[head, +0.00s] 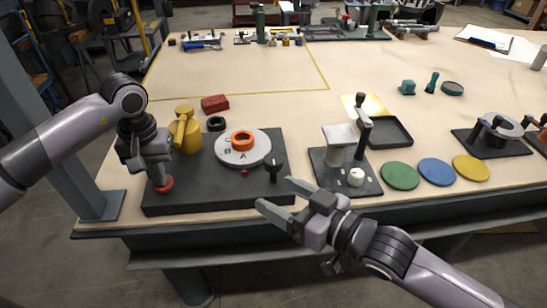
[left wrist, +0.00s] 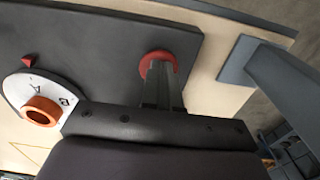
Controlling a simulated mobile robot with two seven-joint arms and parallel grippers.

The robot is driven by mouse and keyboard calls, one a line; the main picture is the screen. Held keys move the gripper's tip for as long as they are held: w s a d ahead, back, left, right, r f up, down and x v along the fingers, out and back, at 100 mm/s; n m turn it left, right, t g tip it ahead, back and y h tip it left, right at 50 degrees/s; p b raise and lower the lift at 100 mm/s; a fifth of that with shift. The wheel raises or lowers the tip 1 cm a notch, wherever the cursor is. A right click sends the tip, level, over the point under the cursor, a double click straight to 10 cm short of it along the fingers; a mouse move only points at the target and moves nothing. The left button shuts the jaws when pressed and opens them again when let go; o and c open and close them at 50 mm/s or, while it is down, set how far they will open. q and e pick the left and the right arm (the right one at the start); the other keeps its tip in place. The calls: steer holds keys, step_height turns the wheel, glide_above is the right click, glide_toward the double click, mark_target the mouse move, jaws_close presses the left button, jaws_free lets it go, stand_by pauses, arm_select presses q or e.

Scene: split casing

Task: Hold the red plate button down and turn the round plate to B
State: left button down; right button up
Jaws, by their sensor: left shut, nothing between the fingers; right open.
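The round plate (head: 232,157) is a white disc lettered B and A with an orange ring (head: 242,139) on it. It sits on a dark base (head: 210,197); A is nearest the small red pointer (head: 244,172). The plate also shows in the left wrist view (left wrist: 24,87). The red plate button (head: 164,185) is at the base's front left corner. My left gripper (head: 160,180) is shut and points down with its fingertips at the button; the button also shows in the left wrist view (left wrist: 147,62). My right gripper (head: 272,196) is open and empty, in front of the base's right end.
A yellow cylinder with a handle (head: 186,138) stands at the base's back left. A black knob (head: 273,165) rises at its right. Another fixture (head: 338,150) and coloured discs (head: 400,175) lie further right.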

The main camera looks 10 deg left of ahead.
steer(key=r+n+g, duration=0.1)
steer(key=h, duration=0.2)
glide_toward(274, 159)
steer(key=shift+d+r, duration=0.6)
steer(key=shift+d, duration=0.2)
steer(key=shift+s+g, duration=0.2)
steer(key=shift+g, duration=0.2)
steer(key=shift+a, duration=0.1)
steer(key=shift+n, duration=0.3)
steer(key=x, duration=1.2)
steer(key=shift+f, duration=0.1)
steer(key=c, duration=1)
